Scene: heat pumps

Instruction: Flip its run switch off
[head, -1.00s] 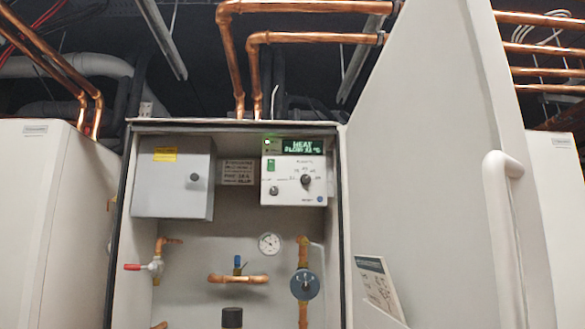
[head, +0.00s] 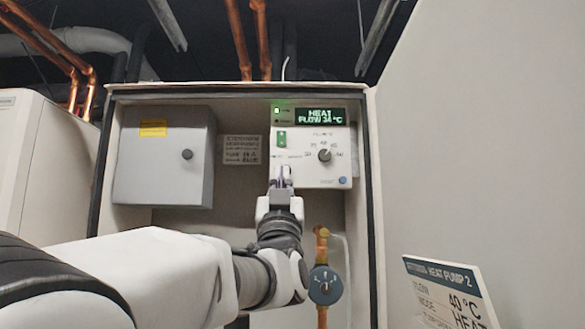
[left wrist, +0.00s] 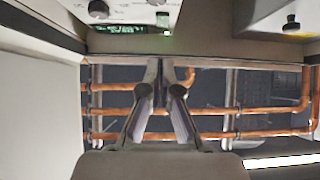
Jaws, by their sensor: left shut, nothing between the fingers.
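The white control panel (head: 310,180) sits inside the open heat pump cabinet, at its upper right. Its green display (head: 320,117) reads HEAT, FLOW 34 °C. A dial (head: 324,155) and a blue button (head: 343,182) are on the panel. My left gripper (head: 281,170) is shut and empty, in front of the panel's lower left. It covers the spot where the small run switch shows in the earlier view, so the switch's position and any contact are hidden. In the left wrist view, the shut fingers (left wrist: 165,68) show below part of the panel (left wrist: 135,12).
A grey box (head: 163,165) with a knob is left of the panel. A copper pipe with a round blue valve (head: 325,285) is below it. The open door (head: 480,130) fills the right side, with a card (head: 450,290) in a holder on it.

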